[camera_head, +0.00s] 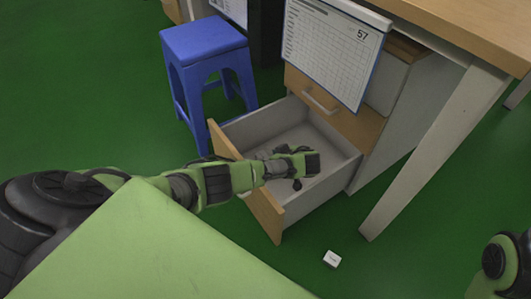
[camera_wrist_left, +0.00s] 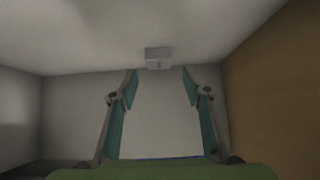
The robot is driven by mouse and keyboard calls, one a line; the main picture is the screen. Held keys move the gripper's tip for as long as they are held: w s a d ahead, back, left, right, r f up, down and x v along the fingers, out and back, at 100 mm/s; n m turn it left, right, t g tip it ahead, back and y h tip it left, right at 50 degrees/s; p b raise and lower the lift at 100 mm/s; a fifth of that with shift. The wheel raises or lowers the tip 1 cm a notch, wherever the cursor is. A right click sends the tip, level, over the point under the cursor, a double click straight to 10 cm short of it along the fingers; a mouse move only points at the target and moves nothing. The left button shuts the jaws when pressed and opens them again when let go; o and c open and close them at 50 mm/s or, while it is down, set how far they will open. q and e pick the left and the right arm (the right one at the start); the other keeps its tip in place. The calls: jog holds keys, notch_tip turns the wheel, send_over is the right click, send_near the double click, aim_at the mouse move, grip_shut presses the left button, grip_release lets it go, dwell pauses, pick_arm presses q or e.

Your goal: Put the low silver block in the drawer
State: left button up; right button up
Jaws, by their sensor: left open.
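The drawer (camera_head: 335,172) is pulled open below the desk, with pale grey walls and a wooden front. My left gripper (camera_head: 299,169) is over or inside it and hides part of its inside. In the left wrist view its two teal-padded fingers (camera_wrist_left: 160,78) are open and apart, with nothing held between them. A small grey block (camera_wrist_left: 158,58), which looks like the low silver block, sits just beyond the fingertips, against pale drawer surfaces. I cannot make it out in the head view, where the gripper covers that area. My right gripper is not in view.
A small white block (camera_head: 331,259) lies on the green floor right of the drawer front. A blue stool (camera_head: 205,45) stands close behind the drawer. A calendar sheet (camera_head: 330,50) hangs above it. A pale desk leg (camera_head: 430,155) stands to the right.

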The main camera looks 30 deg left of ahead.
pick_arm(q)
jog(key=shift+p+v, duration=0.7)
jog(key=shift+v, duration=0.85)
